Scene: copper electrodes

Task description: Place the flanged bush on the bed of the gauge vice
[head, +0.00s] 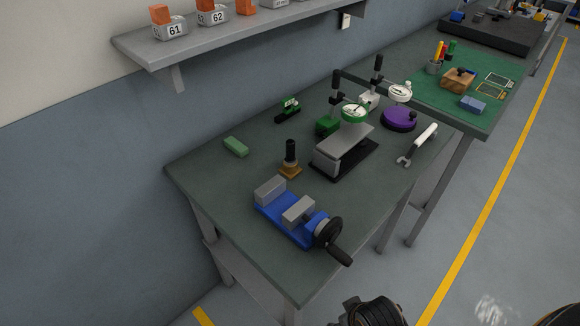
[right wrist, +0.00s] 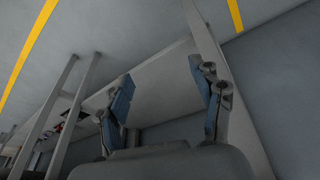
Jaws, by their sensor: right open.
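The gauge vice (head: 285,222) is blue with two grey jaws and a black hand wheel, near the front of the green-topped bench in the head view. A stretch of its blue bed shows between the jaws, with nothing on it. Behind it stands an upright dark cylinder on a brass-coloured flanged foot (head: 290,170), apart from the vice; it looks like the flanged bush, though I cannot be sure. My right gripper (right wrist: 166,98) is open and empty in the right wrist view, its blue-padded fingers wide apart, away from both. My left gripper is out of view.
A grey block on a black base (head: 344,158), dial gauge stands, a purple round base (head: 398,119) and a wrench (head: 420,146) occupy the bench's right part. A green block (head: 235,147) lies near the wall. The bench's left front (head: 225,195) is clear. A shelf (head: 190,45) hangs above.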

